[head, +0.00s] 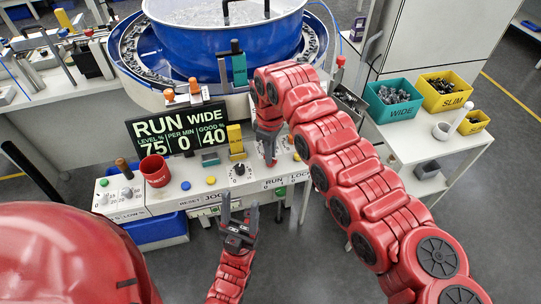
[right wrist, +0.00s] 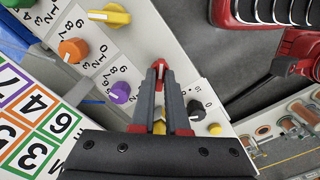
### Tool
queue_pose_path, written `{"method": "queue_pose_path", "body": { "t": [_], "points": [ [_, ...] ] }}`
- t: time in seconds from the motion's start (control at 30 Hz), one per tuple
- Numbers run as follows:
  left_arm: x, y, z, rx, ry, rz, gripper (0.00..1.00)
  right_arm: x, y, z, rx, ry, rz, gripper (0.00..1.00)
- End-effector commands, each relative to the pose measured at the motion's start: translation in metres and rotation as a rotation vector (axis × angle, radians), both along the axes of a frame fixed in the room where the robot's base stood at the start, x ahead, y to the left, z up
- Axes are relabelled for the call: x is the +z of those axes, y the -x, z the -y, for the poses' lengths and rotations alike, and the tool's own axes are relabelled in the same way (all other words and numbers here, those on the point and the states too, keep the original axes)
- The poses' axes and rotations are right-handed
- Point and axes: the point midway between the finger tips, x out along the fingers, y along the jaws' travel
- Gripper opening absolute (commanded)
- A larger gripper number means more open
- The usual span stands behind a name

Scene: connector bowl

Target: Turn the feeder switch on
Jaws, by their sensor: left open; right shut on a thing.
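My right gripper (head: 269,158) reaches down to the front control panel (head: 165,200). In the right wrist view its fingers (right wrist: 159,82) are together around a small red-tipped piece (right wrist: 159,66), apparently the feeder switch's lever. The fingers hide most of it, so its on or off position cannot be told. A black knob (right wrist: 196,110) and a yellow button (right wrist: 215,129) are beside the fingers. The blue feeder bowl (head: 212,43) stands behind the panel. My left gripper (head: 240,205) is open and empty in front of the panel's edge.
A display (head: 178,132) reading RUN WIDE stands behind the panel. A red mug (head: 155,171) is on the panel's left part. Purple (right wrist: 120,92) and orange (right wrist: 73,51) knobs are nearby. A teal bin (head: 393,105) and yellow bins are at the right.

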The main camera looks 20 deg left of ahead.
Motion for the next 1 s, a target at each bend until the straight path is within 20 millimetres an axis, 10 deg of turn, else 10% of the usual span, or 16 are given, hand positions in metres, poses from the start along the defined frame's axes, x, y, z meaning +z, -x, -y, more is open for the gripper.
{"method": "queue_pose_path", "body": {
  "t": [0.67,0.83,1.0],
  "points": [
    [-0.0040,0.0001,0.0000,0.000,0.000,0.000,0.59,0.0021,-0.0014,-0.0008,-0.063,-0.003,0.006,0.00],
    [-0.0040,0.0001,0.0000,0.000,0.000,0.000,0.59,0.0016,-0.0011,-0.0006,-0.062,-0.002,0.004,0.39],
    [-0.0041,0.0000,0.0000,0.000,0.000,0.000,0.59,0.0010,-0.0007,-0.0004,-0.062,-0.002,0.002,0.42]
  ]
}}
